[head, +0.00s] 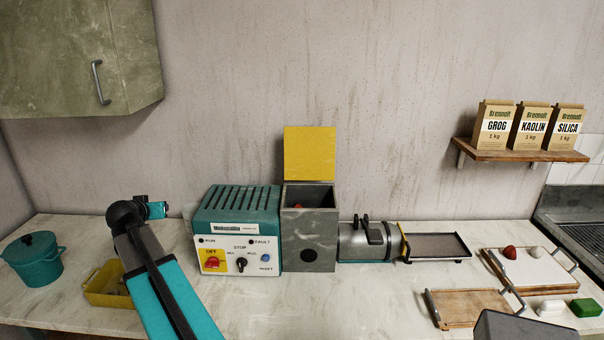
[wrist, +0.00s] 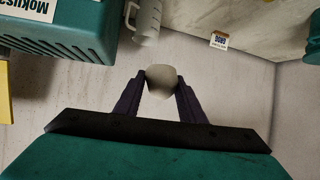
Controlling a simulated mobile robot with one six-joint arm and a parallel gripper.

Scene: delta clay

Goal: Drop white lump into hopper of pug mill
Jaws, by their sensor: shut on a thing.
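My gripper (wrist: 160,80) is shut on the white lump (wrist: 161,84), held between the dark fingertips in the wrist view. In the head view my arm rises at the left, in front of the yellow bin; the fingers and lump cannot be made out there. The pug mill's grey hopper (head: 309,228) stands right of the teal control box (head: 237,207). Its yellow lid (head: 310,153) is raised and its top is open. Something reddish (head: 298,206) shows inside. The metal barrel (head: 362,241) extends right from the hopper.
A teal pot (head: 32,262) and yellow bin (head: 105,285) stand left. A dark tray (head: 437,248) lies beyond the barrel; boards with a red lump (head: 509,252) lie right. A wall cabinet (head: 75,55) hangs upper left. In the wrist view, a pale handled vessel (wrist: 147,22) is near the lump.

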